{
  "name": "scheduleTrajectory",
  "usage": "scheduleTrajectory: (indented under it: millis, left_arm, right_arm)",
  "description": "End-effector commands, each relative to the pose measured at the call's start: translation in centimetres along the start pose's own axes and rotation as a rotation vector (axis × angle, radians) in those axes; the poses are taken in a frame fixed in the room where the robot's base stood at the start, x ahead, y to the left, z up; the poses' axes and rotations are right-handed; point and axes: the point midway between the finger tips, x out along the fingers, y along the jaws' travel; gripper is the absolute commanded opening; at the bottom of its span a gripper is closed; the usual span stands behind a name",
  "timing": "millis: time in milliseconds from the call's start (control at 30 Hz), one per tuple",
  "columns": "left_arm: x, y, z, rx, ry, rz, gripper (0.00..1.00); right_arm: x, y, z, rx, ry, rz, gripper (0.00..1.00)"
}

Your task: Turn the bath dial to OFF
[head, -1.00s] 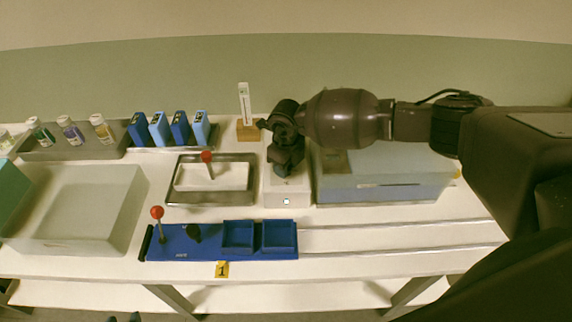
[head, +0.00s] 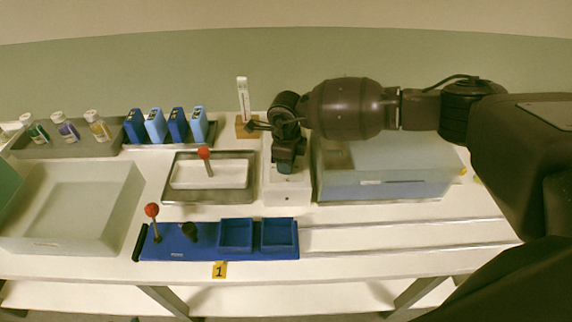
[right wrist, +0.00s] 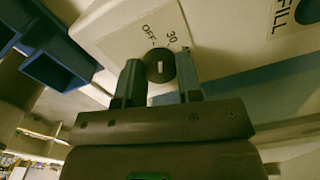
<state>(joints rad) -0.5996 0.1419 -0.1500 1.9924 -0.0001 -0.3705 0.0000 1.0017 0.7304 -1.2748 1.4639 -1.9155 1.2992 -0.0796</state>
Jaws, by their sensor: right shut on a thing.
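The bath dial (right wrist: 160,64) is a dark round knob with a white mark, on a white panel beside printed OFF and 30 labels. The white mark's exact heading is hard to tell. My right gripper (right wrist: 158,84) is shut on the dial, one finger on each side. In the head view my right gripper (head: 287,167) points down over the white control box (head: 286,194) and hides the dial. A small spot on the box's front is dark. My left gripper is not in view.
A lidded translucent bath (head: 385,185) stands right of the box. A metal tray (head: 210,198) with a red-knobbed lid is left of it. A blue fixture (head: 205,246) with a red-knobbed lever lies in front. Bottles and blue packs stand at the back left.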

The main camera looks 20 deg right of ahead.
Motion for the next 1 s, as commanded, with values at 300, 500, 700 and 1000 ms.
scheduleTrajectory:
  millis: [300,500,700,1000]
  left_arm:
    - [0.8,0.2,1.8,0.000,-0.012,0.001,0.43]
    - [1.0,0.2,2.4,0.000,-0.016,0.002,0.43]
    - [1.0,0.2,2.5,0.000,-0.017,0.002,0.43]
    - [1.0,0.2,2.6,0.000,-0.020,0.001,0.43]
  right_arm:
    - [0.1,-0.1,0.0,-0.207,-0.001,-0.001,0.10]
    - [0.0,0.0,0.1,-0.280,-0.002,-0.001,0.10]
    - [-0.1,0.0,0.1,-0.309,-0.002,-0.001,0.10]
    - [-0.1,0.0,0.1,-0.313,-0.002,-0.001,0.10]
